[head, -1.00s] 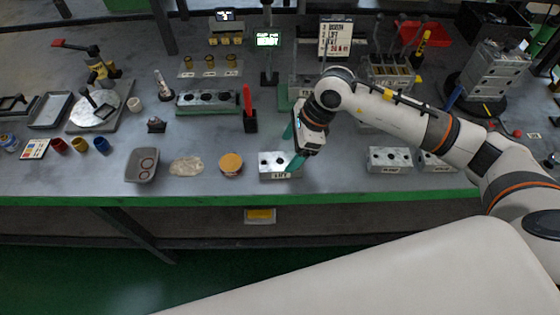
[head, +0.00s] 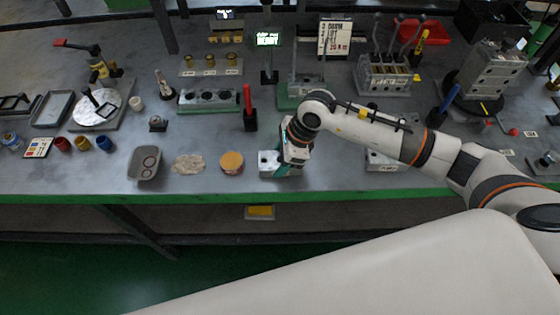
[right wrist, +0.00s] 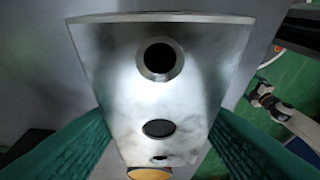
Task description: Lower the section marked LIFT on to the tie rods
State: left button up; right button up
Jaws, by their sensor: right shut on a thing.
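The section marked LIFT is a grey metal block (head: 268,160) near the front edge of the bench, partly hidden by my right gripper (head: 286,168). The gripper's green fingers are shut on it. In the right wrist view the block (right wrist: 112,62) fills the space between the green fingers (right wrist: 158,140), and dark round holes show in its face. I cannot tell whether it is clear of the bench top. A green-based fixture (head: 286,100) with a thin upright rod stands behind, partly covered by my right arm. My left gripper is out of view.
A similar grey block (head: 378,160) sits to the right, under my arm. A round tan-topped pot (head: 231,162) and a grey tray (head: 145,163) lie to the left. A red-handled tool (head: 248,110) stands upright behind. A lever valve bank (head: 385,78) stands at the back right.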

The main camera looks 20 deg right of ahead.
jog(key=shift+c, duration=1.4)
jog(key=shift+r, duration=0.15)
